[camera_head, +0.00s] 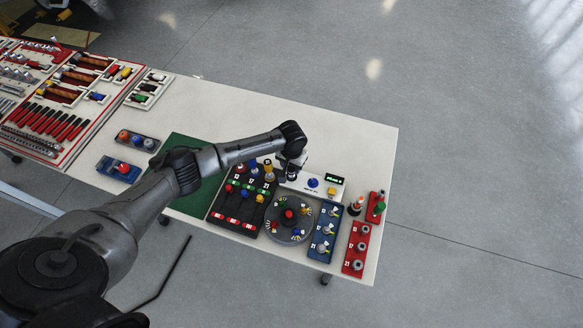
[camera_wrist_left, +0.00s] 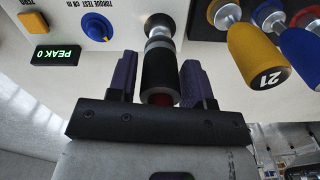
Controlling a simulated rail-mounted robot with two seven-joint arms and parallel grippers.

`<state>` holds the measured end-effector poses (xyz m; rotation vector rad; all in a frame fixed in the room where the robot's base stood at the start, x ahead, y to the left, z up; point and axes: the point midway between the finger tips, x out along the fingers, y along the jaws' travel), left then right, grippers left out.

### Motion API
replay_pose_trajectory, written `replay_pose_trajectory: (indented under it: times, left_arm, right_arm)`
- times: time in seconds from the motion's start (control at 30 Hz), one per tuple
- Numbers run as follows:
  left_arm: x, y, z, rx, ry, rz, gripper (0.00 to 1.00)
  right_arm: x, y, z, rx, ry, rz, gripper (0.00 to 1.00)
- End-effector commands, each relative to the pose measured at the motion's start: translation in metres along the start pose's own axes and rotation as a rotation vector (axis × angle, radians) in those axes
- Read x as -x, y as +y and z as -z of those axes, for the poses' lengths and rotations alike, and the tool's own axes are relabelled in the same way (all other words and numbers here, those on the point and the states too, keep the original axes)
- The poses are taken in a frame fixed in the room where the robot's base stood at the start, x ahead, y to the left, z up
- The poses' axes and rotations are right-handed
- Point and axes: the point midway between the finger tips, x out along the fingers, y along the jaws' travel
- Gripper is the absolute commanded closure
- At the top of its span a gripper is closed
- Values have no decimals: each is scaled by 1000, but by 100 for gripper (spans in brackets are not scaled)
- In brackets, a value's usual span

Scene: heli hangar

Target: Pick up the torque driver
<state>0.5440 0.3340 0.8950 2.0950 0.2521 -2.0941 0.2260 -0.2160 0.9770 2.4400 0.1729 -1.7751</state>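A black driver with a silver collar and a red end, which looks like the torque driver (camera_wrist_left: 158,75), is at the white torque tester (camera_wrist_left: 60,20) in the left wrist view. My left gripper (camera_wrist_left: 160,80) has its purple fingers on either side of the black handle. I cannot tell whether they press on it or leave a thin gap. In the head view my left gripper (camera_head: 291,168) is over the tester (camera_head: 312,181) at the back of the table, and the driver is mostly hidden. My right gripper is not in view.
Numbered drivers with yellow (camera_wrist_left: 252,58) and blue handles stand close beside the gripper, in a black rack (camera_head: 238,205). A round tray (camera_head: 289,219), a blue block (camera_head: 324,232) and red blocks (camera_head: 357,248) lie nearby. The white table (camera_head: 210,100) is bare behind my arm.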

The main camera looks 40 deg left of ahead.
Motion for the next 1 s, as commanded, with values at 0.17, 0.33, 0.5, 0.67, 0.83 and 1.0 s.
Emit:
replay_pose_trajectory:
  times: [0.17, 0.33, 0.5, 0.67, 0.83, 1.0]
  left_arm:
    - [0, 0, 0, 0, 0, 0, 71]
    - [0, 0, 0, 0, 0, 0, 87]
    - [1, 0, 0, 0, 1, 0, 88]
    - [4, 0, 0, 0, 1, 0, 88]
    - [20, 0, 1, 1, 2, -1, 88]
    - [47, 7, -4, -4, 0, -4, 88]
  right_arm:
    - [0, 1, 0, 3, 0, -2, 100]
    - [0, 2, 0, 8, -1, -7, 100]
    - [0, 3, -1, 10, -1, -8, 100]
    - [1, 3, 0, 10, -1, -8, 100]
    - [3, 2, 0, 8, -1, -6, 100]
    - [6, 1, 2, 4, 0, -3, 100]
